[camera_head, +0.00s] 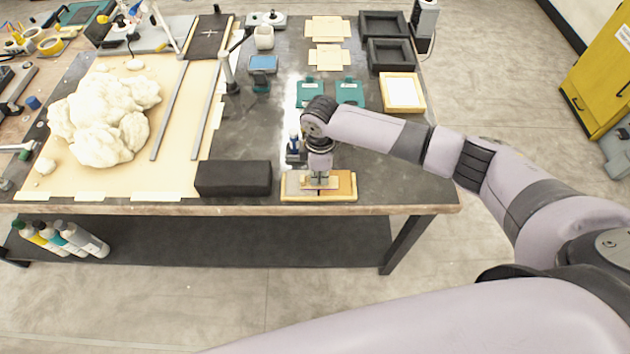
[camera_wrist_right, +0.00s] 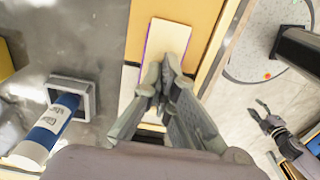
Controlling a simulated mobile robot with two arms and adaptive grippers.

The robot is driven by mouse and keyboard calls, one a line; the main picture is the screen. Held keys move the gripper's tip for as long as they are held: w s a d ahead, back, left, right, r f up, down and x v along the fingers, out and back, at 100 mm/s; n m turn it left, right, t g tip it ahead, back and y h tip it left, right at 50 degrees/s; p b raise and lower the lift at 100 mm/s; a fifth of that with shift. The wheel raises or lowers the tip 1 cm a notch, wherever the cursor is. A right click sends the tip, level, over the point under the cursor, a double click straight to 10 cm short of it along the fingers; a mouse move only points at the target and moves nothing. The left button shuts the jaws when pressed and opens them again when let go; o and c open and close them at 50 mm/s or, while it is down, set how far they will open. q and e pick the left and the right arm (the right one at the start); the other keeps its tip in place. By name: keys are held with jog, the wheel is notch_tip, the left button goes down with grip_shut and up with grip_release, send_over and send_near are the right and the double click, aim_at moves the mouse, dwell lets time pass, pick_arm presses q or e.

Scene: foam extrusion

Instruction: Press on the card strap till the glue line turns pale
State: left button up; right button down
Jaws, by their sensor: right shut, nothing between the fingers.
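The card strap (camera_wrist_right: 168,45) is a pale beige strip lying on the small jig board. A purple glue line shows along its edges in the right wrist view. In the head view the strap (camera_head: 320,183) is small and partly hidden under my right gripper (camera_head: 319,177). That gripper is shut and empty, pointing down, with its fingertips (camera_wrist_right: 160,82) over the strap's lower part in the wrist view; whether they touch it is unclear. My left gripper (camera_wrist_right: 268,118) hangs open and empty off the table.
A blue and white bottle (camera_wrist_right: 52,128) stands in a grey holder beside the board. A black foam block (camera_head: 233,178) lies left of the board. Teal cards (camera_head: 310,93), a framed white panel (camera_head: 402,92) and black trays (camera_head: 390,55) lie behind. The table's front edge is close.

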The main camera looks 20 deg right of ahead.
aim_at(319, 183)
jog(key=shift+s+f, duration=0.15)
jog(key=shift+f, duration=0.15)
dwell(2.7)
jog(key=shift+p, duration=0.3)
dwell(3.0)
jog(key=shift+r+p, duration=0.85)
notch_tip(319, 183, up, 6)
jog(key=p, duration=0.5)
jog(key=shift+f+p, duration=0.2)
jog(key=shift+p, duration=0.2)
jog(key=shift+f, duration=0.1)
